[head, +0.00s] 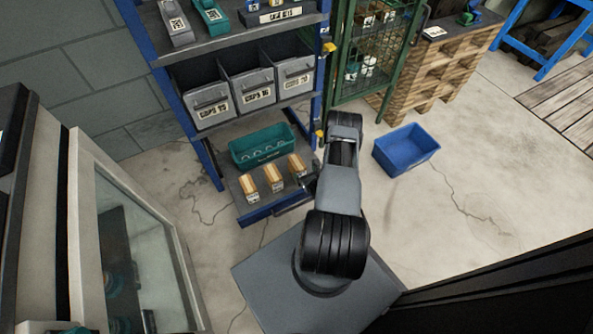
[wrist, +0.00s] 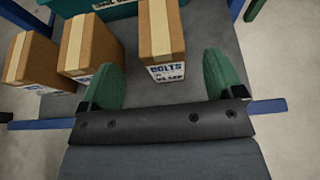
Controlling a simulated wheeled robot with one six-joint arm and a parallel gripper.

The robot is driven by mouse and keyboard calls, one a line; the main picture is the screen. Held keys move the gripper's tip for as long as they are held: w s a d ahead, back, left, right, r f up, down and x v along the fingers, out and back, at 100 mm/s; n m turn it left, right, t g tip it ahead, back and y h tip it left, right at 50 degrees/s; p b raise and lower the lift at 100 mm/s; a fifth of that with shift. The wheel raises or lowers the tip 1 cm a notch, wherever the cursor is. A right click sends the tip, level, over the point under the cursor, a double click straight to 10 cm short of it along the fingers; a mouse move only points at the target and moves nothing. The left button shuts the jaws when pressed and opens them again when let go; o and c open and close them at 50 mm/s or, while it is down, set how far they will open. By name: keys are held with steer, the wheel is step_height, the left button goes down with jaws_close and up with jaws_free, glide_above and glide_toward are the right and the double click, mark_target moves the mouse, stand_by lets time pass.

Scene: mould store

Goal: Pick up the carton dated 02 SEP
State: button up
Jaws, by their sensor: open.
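Three tan cartons with pale tape stand in a row on the bottom shelf. In the head view they are the left carton (head: 249,187), the middle carton (head: 272,175) and the right carton (head: 296,165). The wrist view shows the left (wrist: 30,62), middle (wrist: 92,50) and right (wrist: 162,32) cartons. The right carton's label reads BOLTS with a date ending in SEP; its day is too small to read surely. The other labels are mostly hidden by my gripper or cut off. My gripper (wrist: 160,64) is open and empty, its green fingers either side of the right carton's near face.
A teal bin (head: 260,144) stands behind the cartons. Grey bins (head: 252,92) fill the shelf above, and a blue upright (head: 206,163) stands at the left. A blue crate (head: 406,150) sits on the floor to the right, with clear floor around it.

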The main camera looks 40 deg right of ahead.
mark_target(300, 166)
steer(key=x, duration=0.2)
steer(key=shift+w+f+b, duration=0.1)
steer(key=shift+w+b, duration=0.2)
steer(key=b+x, duration=0.2)
steer(key=x, duration=0.2)
steer(key=shift+d+f, duration=0.1)
steer(key=shift+f, duration=0.1)
steer(key=shift+w+f+b, duration=0.1)
steer(key=shift+w+b, duration=0.2)
steer(key=shift+w, duration=0.25)
steer(key=shift+c, duration=0.2)
steer(key=c, duration=1)
steer(key=shift+c, duration=0.6)
